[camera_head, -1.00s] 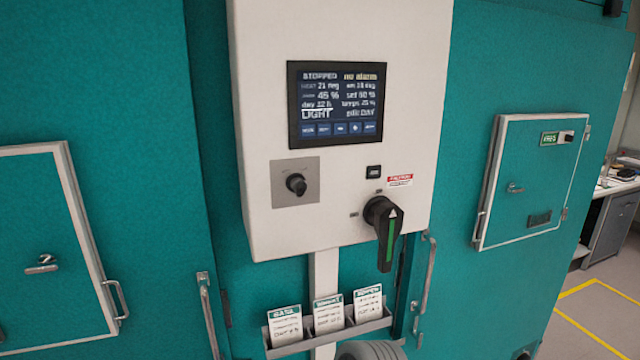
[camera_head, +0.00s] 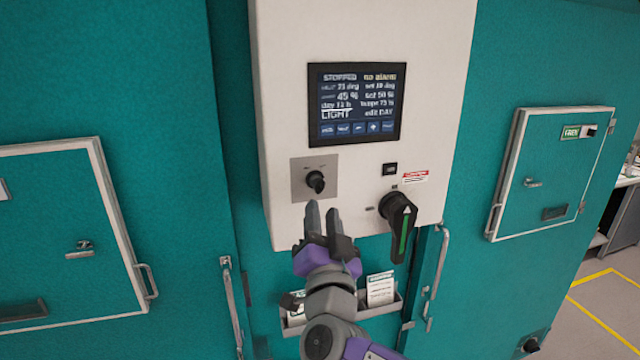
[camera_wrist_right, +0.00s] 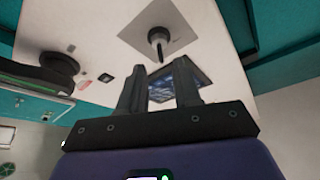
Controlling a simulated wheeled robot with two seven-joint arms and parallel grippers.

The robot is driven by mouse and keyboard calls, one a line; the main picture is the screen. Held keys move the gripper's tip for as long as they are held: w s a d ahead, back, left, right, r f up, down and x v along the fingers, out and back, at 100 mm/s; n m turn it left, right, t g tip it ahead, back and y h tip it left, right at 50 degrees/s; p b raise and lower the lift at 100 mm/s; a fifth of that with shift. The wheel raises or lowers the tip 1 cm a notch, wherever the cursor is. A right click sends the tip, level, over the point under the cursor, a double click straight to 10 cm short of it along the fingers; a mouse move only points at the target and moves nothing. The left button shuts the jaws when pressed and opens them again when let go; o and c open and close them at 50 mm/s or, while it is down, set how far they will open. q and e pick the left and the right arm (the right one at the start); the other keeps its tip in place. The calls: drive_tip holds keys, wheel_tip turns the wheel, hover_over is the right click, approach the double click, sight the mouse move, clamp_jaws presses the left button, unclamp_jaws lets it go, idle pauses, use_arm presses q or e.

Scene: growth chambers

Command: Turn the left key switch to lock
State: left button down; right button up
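The left key switch (camera_head: 315,182) is a small dark knob on a square grey plate, at the lower left of the white control box (camera_head: 440,60). It also shows in the right wrist view (camera_wrist_right: 157,38), beyond the fingertips. My right gripper (camera_head: 323,222) is just below the switch in the head view, with its two fingers apart and nothing between them. The fingers show in the right wrist view too (camera_wrist_right: 160,85), apart and not touching the knob. The exact distance to the knob cannot be told. My left gripper is not in view.
A big black rotary handle (camera_head: 399,225) with a green stripe sticks out right of the switch. A display (camera_head: 355,103) is above. A card holder (camera_head: 352,314) is below, partly hidden by my right arm. Teal chamber doors (camera_head: 555,175) with handles are on both sides.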

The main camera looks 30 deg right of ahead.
sight(321, 193)
drive_tip(key=shift+w+d+r, duration=0.2)
drive_tip(key=shift+w+r, duration=0.05)
drive_tip(key=shift+r, duration=0.15)
drive_tip(key=p+x, duration=0.1)
drive_tip(key=x, duration=0.5)
drive_tip(key=shift+w+d+p, duration=0.1)
drive_tip(key=shift+w+p, duration=0.25)
drive_tip(key=shift+f, duration=0.1)
clamp_jaws()
